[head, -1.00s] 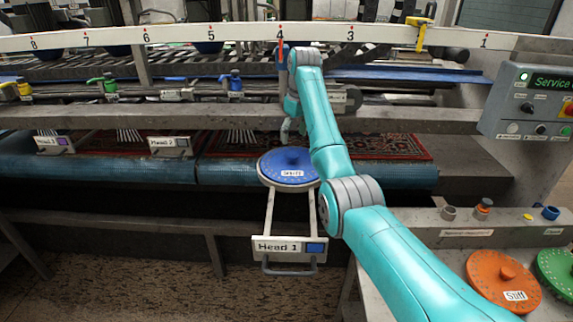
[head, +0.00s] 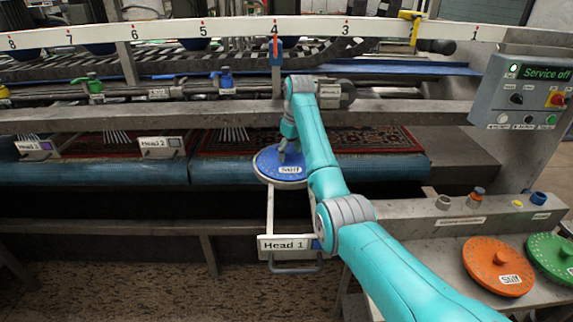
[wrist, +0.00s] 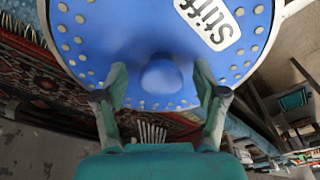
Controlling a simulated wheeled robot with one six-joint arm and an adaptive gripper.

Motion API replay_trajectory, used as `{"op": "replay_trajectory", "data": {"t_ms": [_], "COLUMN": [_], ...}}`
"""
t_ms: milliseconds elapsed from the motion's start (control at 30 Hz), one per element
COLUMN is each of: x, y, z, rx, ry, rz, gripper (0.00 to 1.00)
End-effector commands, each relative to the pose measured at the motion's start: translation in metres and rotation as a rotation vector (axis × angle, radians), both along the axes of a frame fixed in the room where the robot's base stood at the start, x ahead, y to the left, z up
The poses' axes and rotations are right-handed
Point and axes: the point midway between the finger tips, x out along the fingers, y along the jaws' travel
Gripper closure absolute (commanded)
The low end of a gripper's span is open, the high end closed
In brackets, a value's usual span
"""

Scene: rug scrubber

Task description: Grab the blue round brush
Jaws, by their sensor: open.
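The blue round brush (head: 268,165) is a flat disc with a "Stiff" label, seated on the pulled-out Head 1 drawer frame (head: 270,215). In the wrist view the brush (wrist: 110,35) fills the upper half, with a round blue knob (wrist: 161,76) at its centre. My gripper (wrist: 160,80) is open, with one finger on each side of the knob. I see gaps between the fingers and the knob. In the head view my gripper (head: 290,155) is low over the brush and hides its knob.
An orange brush (head: 490,262) and a green brush (head: 550,255) lie on the grey bench at the right. A control panel (head: 528,90) reads "Service off". A metal beam (head: 150,120) runs behind the brush, with the patterned rug (head: 370,140) beneath.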

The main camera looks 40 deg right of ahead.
Motion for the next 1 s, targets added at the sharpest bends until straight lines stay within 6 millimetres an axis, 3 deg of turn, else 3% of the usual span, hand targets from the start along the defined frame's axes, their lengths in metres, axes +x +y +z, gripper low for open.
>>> {"op": "replay_trajectory", "data": {"t_ms": [67, 300, 367, 767, 1000], "x": [0.000, 0.000, 0.000, 0.002, 0.008], "y": [0.000, 0.001, 0.001, 0.002, 0.012], "z": [0.000, 0.001, 0.000, 0.005, 0.035], "rx": [0.000, 0.000, 0.000, -0.001, -0.003], "ry": [0.000, 0.000, 0.000, -0.004, -0.007], "rz": [0.000, 0.001, 0.001, 0.002, 0.004], "gripper": [0.29, 0.89, 1.00, 1.00, 1.00]}}
